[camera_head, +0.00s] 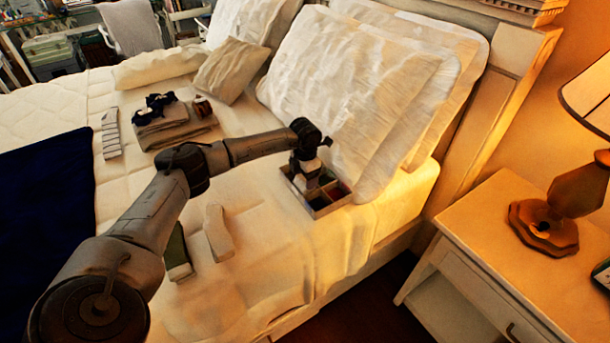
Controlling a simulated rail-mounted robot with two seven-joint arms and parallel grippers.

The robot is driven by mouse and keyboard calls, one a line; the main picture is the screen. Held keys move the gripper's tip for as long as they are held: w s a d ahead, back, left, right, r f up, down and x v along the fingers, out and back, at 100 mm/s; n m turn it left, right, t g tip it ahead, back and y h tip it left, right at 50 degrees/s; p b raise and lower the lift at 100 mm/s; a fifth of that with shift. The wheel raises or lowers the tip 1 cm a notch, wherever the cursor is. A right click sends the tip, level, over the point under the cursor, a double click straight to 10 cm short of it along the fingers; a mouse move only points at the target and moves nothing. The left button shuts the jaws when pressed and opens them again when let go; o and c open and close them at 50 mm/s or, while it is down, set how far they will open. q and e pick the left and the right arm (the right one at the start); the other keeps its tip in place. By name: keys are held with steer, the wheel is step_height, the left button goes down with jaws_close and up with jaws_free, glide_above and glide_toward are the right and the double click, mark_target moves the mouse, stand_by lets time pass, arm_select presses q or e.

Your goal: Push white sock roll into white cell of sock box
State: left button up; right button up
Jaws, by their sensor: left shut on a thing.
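The sock box (345,204) is a light, divided open box on the bed, close to the big pillows. Some of its cells hold dark and reddish items. My left arm reaches in from the left, and my left gripper (309,182) points down into the far-left part of the box. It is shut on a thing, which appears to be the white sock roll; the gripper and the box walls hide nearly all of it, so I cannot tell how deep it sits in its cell. My right gripper is not in view.
Folded grey cloths (178,130) with dark socks on top lie farther back. Large pillows (350,100) stand behind the box. A nightstand (490,235) with a lamp is at right.

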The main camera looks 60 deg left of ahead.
arm_select(q)
steer(key=shift+f, duration=0.5)
stand_by(0.5)
steer(key=shift+r, duration=0.1)
stand_by(0.3)
steer(key=o, duration=1)
steer(key=shift+r, duration=0.1)
steer(key=shift+r+p, duration=1.85)
steer(key=shift+r, duration=4.95)
